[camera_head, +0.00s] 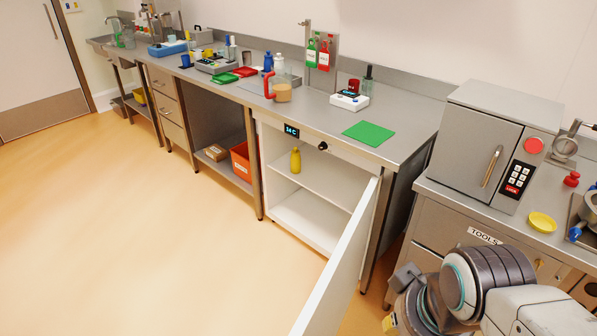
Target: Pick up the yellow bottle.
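The yellow bottle (295,160) stands upright on the upper shelf of an open white cabinet (318,182) under the steel bench, near its left side. The cabinet door (340,262) is swung out towards me, on the right of the opening. My arm is at the bottom right, to the right of the door and well apart from the bottle. The fingers of my gripper cannot be made out; the end of the arm is partly cut off by the lower picture edge.
The steel bench (412,132) above holds a green mat (368,133), a scale (349,101) and a red-handled jug (283,92). A grey locker box (492,142) and a yellow dish (542,222) stand on the right counter. The floor (130,230) at left is clear.

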